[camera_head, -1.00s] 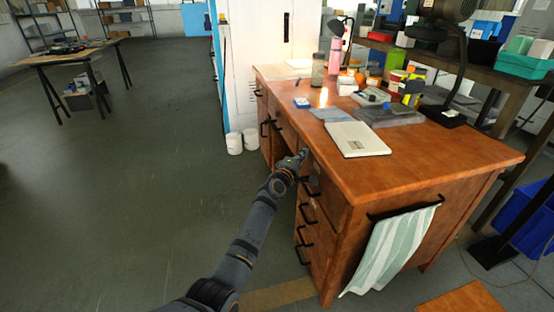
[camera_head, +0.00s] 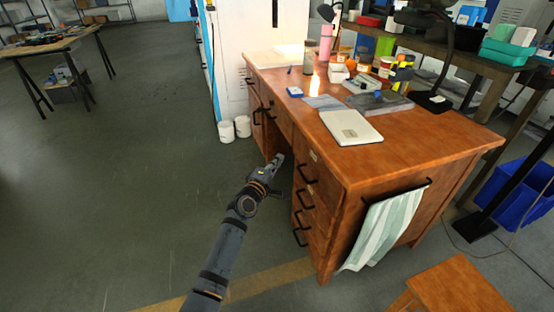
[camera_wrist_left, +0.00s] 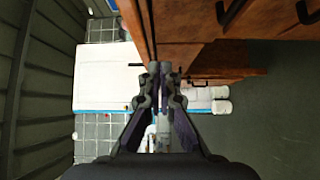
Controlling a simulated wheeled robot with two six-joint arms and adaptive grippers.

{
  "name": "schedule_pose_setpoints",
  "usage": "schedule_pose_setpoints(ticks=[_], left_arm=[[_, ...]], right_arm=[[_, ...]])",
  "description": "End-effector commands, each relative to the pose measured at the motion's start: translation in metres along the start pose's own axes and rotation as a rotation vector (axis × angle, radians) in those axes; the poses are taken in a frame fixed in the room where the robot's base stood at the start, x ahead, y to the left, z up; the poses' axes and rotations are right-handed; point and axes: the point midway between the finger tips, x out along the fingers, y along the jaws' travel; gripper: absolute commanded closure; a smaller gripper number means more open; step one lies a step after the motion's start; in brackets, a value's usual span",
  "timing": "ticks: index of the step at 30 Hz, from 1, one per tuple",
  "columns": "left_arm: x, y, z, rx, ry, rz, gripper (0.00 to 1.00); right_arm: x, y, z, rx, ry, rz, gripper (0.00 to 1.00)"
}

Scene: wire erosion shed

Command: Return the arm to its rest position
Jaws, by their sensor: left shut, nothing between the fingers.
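My left gripper (camera_head: 276,163) is in front of the drawer side of the wooden desk (camera_head: 420,150), below the level of its top. Its arm comes up from the bottom of the head view. In the left wrist view the gripper (camera_wrist_left: 160,67) is shut with nothing between its fingertips, close to the desk's drawer fronts (camera_wrist_left: 200,30). I cannot tell from the views whether it touches the desk. My right gripper is not in view.
Drawer handles (camera_head: 307,173) stick out from the desk near my gripper. Two white buckets (camera_head: 226,131) stand on the floor by a white cabinet (camera_head: 255,60). A striped towel (camera_head: 385,228) hangs on the desk's end. A wooden stool (camera_head: 455,288) is at lower right. Floor (camera_head: 140,170) left of the desk is clear.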

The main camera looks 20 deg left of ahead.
Motion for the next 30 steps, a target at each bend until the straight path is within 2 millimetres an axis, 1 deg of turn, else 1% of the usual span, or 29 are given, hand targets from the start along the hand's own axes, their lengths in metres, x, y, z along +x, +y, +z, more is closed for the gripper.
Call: schedule_pose_setpoints(ticks=[7, 8, 9, 11, 14, 15, 17, 18, 20, 21, 23, 24, 26, 27, 29, 30], left_arm=[[-0.002, -0.003, 0.0, 0.005, -0.002, -0.005, 1.0], [-0.004, -0.006, 0.001, 0.016, -0.007, -0.014, 1.0], [-0.008, -0.015, 0.004, 0.045, -0.019, -0.037, 1.0], [-0.022, -0.038, 0.011, 0.124, -0.057, -0.102, 1.0], [-0.064, -0.098, 0.027, 0.333, -0.167, -0.276, 1.0], [-0.087, -0.125, 0.033, 0.429, -0.225, -0.359, 1.0], [-0.125, -0.162, 0.039, 0.566, -0.317, -0.481, 1.0], [-0.152, -0.184, 0.041, 0.651, -0.379, -0.56, 1.0], [-0.19, -0.211, 0.041, 0.757, -0.467, -0.664, 1.0], [-0.213, -0.226, 0.041, 0.817, -0.522, -0.727, 1.0], [-0.245, -0.243, 0.039, 0.889, -0.596, -0.808, 1.0], [-0.265, -0.252, 0.037, 0.931, -0.643, -0.858, 1.0], [-0.293, -0.263, 0.034, 0.985, -0.709, -0.925, 1.0], [-0.31, -0.268, 0.032, 1.017, -0.75, -0.967, 1.0], [-0.336, -0.275, 0.028, 1.059, -0.811, -1.026, 1.0], [-0.352, -0.279, 0.026, 1.083, -0.851, -1.065, 1.0]], right_arm=[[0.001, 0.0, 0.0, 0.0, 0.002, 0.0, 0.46], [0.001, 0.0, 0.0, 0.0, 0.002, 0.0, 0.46], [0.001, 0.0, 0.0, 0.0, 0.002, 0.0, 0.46], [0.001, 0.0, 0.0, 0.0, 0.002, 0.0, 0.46], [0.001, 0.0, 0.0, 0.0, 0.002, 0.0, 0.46], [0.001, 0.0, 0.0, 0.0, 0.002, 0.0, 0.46], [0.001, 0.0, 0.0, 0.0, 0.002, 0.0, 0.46], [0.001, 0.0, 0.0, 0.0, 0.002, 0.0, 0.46], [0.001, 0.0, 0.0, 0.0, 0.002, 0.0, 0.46], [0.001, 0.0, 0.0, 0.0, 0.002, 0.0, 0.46], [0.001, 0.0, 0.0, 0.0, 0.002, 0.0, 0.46], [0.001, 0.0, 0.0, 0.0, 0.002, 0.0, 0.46], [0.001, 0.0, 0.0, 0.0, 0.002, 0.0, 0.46], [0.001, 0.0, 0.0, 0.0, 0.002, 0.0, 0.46], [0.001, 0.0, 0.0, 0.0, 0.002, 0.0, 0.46], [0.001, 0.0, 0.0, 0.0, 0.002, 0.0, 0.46]])
